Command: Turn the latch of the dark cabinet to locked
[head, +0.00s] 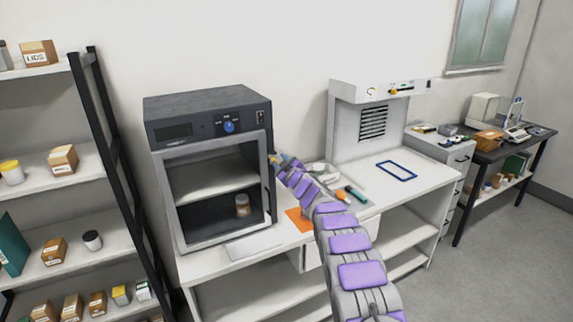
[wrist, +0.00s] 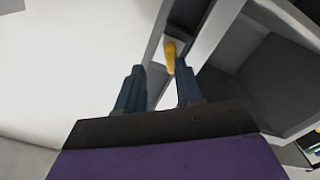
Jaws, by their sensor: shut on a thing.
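The dark cabinet (head: 205,104) stands on the white bench with its light grey front frame facing me. Inside are a shelf and a small brown jar (head: 242,205). My gripper (head: 275,160) is at the right edge of the front, at about mid-upper height. In the wrist view my gripper (wrist: 160,75) has its two dark fingers around a narrow gap, with the yellow latch handle (wrist: 170,57) at the fingertips, closer to the right finger. My gripper is shut on the latch. The handle's exact angle and the latch's base are hard to make out.
A blue knob (head: 229,127) is on the cabinet's top panel. An orange sheet (head: 299,219) and a blue frame (head: 396,170) lie on the bench, near a white hood (head: 345,120). A black-framed shelf (head: 115,170) stands at left. The floor at right is clear.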

